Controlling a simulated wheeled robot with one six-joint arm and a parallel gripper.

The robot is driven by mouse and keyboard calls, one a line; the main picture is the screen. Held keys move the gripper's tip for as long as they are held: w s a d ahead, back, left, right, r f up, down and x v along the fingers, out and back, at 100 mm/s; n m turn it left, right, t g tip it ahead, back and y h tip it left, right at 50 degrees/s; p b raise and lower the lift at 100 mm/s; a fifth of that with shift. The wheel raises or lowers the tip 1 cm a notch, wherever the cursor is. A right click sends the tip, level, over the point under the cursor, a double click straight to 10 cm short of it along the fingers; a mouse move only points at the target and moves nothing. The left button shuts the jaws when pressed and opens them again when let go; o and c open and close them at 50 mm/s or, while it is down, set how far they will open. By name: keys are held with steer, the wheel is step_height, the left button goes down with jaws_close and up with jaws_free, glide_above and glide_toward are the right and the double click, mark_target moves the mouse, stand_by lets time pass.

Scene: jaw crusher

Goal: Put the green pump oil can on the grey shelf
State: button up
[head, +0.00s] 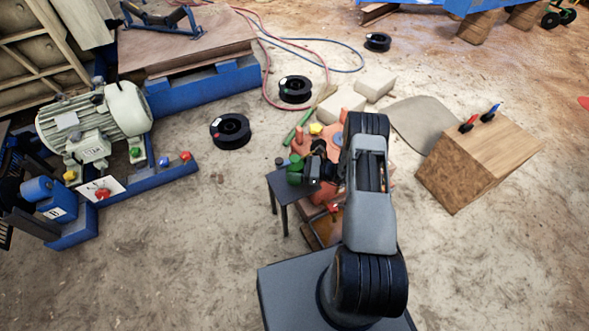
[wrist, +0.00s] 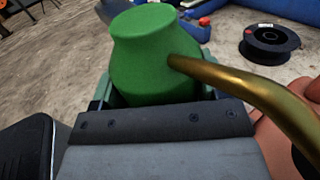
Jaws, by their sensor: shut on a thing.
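The green pump oil can (head: 294,171) is in my gripper (head: 308,172), which is shut on it. In the wrist view the can (wrist: 155,55) fills the upper middle, with its brass spout (wrist: 245,85) pointing right and down. A small dark grey stand with thin legs, which looks like the grey shelf (head: 281,188), is just below the can in the head view. I cannot tell whether the can touches its top. My gripper hides the lower part of the can.
An orange-red machine part (head: 325,140) stands right behind my gripper. A wooden block (head: 480,160) with small tools on top is to the right. Black spools (head: 230,131) and a grey-green motor (head: 95,122) are on the left. Floor left of the stand is clear.

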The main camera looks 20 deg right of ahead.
steer(key=o, duration=0.7)
steer(key=shift+f, duration=0.15)
steer(key=o, duration=0.4)
steer(key=shift+r, duration=0.35)
steer(key=p+v, duration=0.1)
steer(key=v, duration=1.1)
steer(key=shift+f+p, duration=0.1)
steer(key=shift+p, duration=0.25)
